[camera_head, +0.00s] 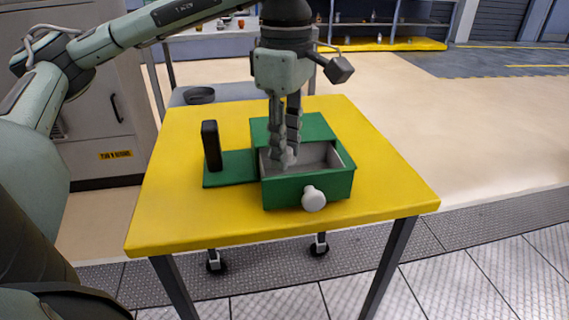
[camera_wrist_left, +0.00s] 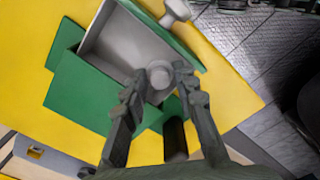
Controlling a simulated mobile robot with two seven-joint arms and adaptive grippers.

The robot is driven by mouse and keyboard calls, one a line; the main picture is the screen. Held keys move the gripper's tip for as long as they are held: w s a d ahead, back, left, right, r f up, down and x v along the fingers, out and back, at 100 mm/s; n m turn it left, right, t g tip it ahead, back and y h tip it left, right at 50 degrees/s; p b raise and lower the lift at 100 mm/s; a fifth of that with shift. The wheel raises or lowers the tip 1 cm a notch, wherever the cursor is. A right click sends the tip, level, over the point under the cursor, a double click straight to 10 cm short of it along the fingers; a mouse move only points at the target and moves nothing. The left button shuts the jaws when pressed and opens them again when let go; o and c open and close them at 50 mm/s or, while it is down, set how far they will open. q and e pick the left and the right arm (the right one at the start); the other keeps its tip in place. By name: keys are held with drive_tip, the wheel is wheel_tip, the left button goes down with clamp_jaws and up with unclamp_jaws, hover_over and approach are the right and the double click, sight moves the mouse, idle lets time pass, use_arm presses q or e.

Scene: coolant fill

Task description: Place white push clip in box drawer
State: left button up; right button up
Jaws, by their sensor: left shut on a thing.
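The green box (camera_head: 310,128) stands on the yellow table with its drawer (camera_head: 335,188) pulled open toward the front. The drawer has a grey inside and a white round knob (camera_head: 313,198). My left gripper (camera_head: 286,152) points down with its fingertips over the left part of the open drawer. It is shut on the white push clip (camera_wrist_left: 160,74), whose pale round head shows between the fingertips in the left wrist view. In the head view the clip is mostly hidden by the fingers. I cannot tell whether it touches the drawer floor. My right gripper is not in view.
A black upright post (camera_head: 211,146) stands on a green base left of the drawer, close to my left gripper. The yellow table (camera_head: 385,190) is bare on the right and along the front. A grey cabinet (camera_head: 105,120) and shelves are behind.

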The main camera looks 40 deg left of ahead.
use_arm(q)
drive_tip(key=shift+w+a+f, duration=0.15)
drive_tip(key=shift+a+f, duration=0.1)
drive_tip(key=shift+a, duration=0.05)
drive_tip(key=shift+f, duration=0.3)
wheel_tip(320, 180, down, 3)
drive_tip(key=shift+f, duration=0.2)
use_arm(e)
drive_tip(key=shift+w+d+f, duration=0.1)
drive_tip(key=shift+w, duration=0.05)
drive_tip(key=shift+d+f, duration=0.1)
use_arm(q)
drive_tip(key=shift+f, duration=0.1)
drive_tip(key=o, duration=0.6)
drive_tip(key=shift+o, duration=0.2)
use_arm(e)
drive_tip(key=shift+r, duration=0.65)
